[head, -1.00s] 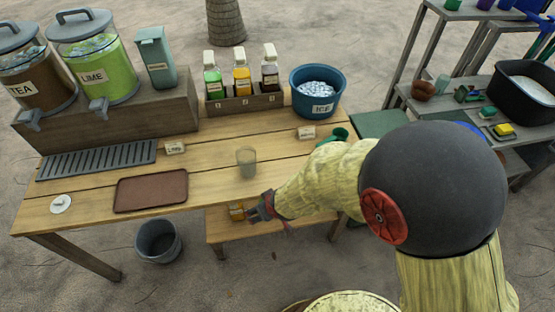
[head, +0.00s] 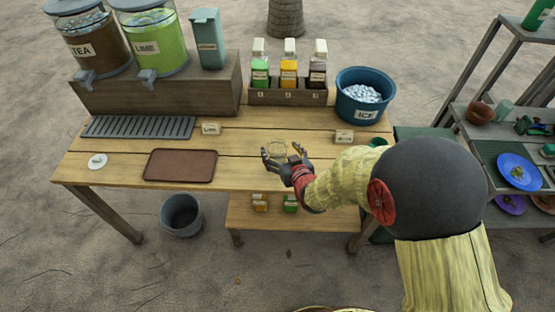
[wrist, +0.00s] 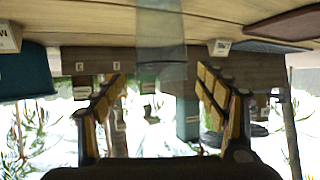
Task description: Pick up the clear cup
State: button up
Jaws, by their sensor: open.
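The clear cup (head: 277,147) stands on the wooden table in the head view, partly hidden behind my fingers. In the wrist view, which is upside down, the see-through cup (wrist: 160,38) is at the top middle, centred sideways between my fingers and ahead of their tips. My gripper (head: 282,160) is open at the table's front part, its fingers spread close to the cup. The wrist view shows the open gripper (wrist: 160,78) with nothing held. I cannot tell whether a finger touches the cup.
On the wooden table (head: 235,177) are a brown tray (head: 180,166), a drip grate (head: 140,127), a bottle rack (head: 290,97), an ice bucket (head: 364,112) and label cards (head: 211,129). Drink dispensers (head: 155,45) stand at the back left. The tabletop around the cup is clear.

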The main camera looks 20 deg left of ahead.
aim_at(274, 143)
jog(key=x, duration=0.3)
jog(key=shift+a+f+b, duration=0.15)
jog(key=shift+b, duration=0.2)
jog(key=shift+c, duration=1.2)
jog(key=c, duration=1)
jog(key=shift+o, duration=0.2)
